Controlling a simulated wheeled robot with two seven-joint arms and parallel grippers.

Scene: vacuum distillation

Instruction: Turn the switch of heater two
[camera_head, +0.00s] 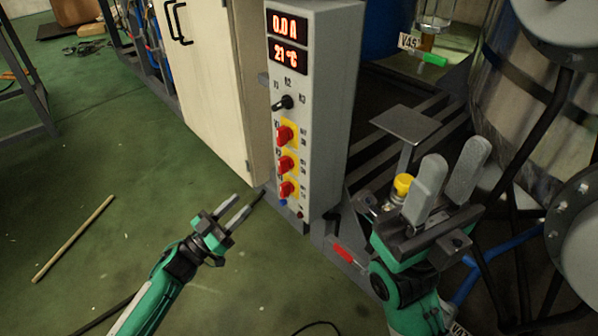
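A grey control box (318,110) stands in the middle of the view. Its front has two red displays reading 0.0 A and 21 °C, and a black selector knob (284,102) below them. Under that are three red rotary switches on yellow plates: upper (285,135), middle (286,164) and lower (287,188). Their small labels are too blurred to tell which is heater two. My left gripper (247,196) is open and empty, low and left of the switches, apparently apart from the box. My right gripper (455,157) is open and empty, to the right of the box.
A cream cabinet (205,85) adjoins the box on the left. A yellow knob (403,184) and a metal plate on a post (408,124) are near my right gripper. A large metal vessel (530,120) stands at right. A wooden stick (73,238) lies on the otherwise open green floor.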

